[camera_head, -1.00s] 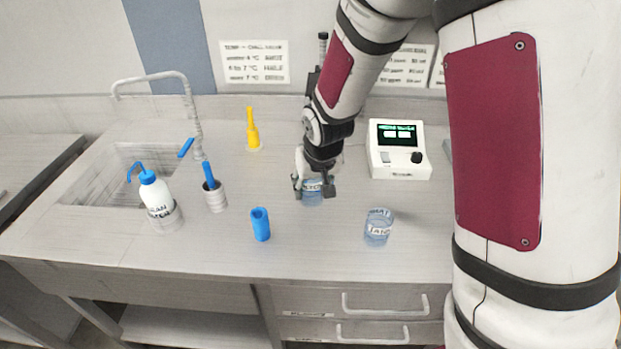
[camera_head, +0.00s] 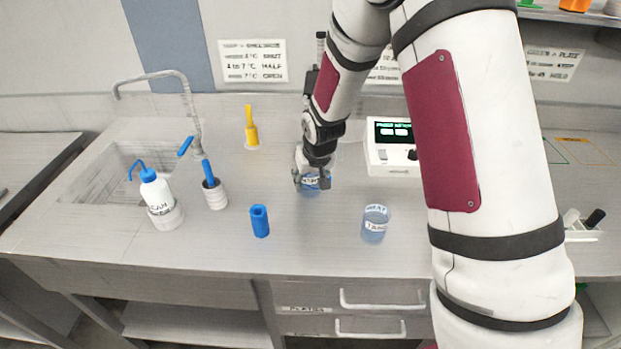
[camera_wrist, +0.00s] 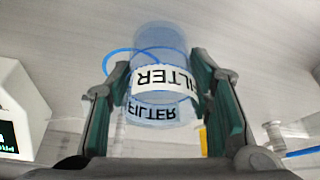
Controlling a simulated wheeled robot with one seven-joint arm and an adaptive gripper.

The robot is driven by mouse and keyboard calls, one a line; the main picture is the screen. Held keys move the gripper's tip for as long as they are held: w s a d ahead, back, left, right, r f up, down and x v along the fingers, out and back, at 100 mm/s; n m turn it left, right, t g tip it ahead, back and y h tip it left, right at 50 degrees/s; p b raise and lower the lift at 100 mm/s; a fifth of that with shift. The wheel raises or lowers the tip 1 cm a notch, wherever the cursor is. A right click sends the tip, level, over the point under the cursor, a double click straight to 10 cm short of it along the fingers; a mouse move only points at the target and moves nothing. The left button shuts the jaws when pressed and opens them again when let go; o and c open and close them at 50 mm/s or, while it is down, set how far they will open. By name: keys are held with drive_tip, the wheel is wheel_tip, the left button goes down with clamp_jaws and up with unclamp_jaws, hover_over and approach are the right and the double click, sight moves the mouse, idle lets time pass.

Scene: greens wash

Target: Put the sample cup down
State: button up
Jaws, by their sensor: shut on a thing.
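The sample cup, a clear bluish cup (camera_head: 310,188) with a label, is between the fingers of my gripper (camera_head: 312,181) at the middle of the counter. In the wrist view the cup (camera_wrist: 160,60) shows a label that reads "FILTER", and the green-padded fingers of my gripper (camera_wrist: 165,92) press on its two sides. My gripper is shut on it. The cup is at or just above the counter top; I cannot tell whether its base touches. A second clear cup (camera_head: 376,224) with a label stands to the right and nearer the front edge.
A blue cylinder (camera_head: 260,221) stands front left of my gripper. A squeeze bottle (camera_head: 155,190) and a grey holder with a blue-handled tool (camera_head: 215,195) stand farther left by the sink (camera_head: 118,172). A yellow item (camera_head: 251,128) is behind. A meter with a screen (camera_head: 392,158) is back right.

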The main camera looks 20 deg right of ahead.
drive_tip(key=shift+f, duration=0.15)
drive_tip(key=o, duration=1)
